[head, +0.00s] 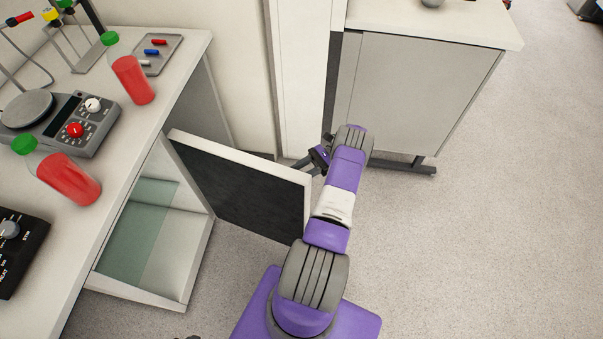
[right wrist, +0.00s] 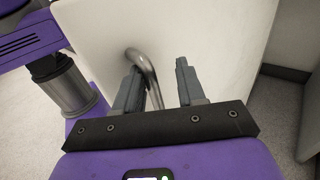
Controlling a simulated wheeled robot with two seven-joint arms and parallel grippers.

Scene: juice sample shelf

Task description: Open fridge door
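The fridge under the left bench stands open, and its white-edged door (head: 240,157) is swung well out from the cabinet (head: 196,262). The door's dark inner panel faces the head camera. My right gripper (head: 312,162) is at the outer side of the door, near its free edge. In the right wrist view the door's white outer face (right wrist: 215,38) fills the middle. A curved metal handle (right wrist: 147,68) stands out from it. My right gripper (right wrist: 158,78) is open, with the handle's bar between its fingers, nearer the left one.
Two red bottles (head: 134,80) (head: 70,178), a stirrer (head: 70,125) and a small tray (head: 160,55) are on the bench. A grey cabinet (head: 410,95) stands beyond my right arm. The floor (head: 470,240) at the right is clear.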

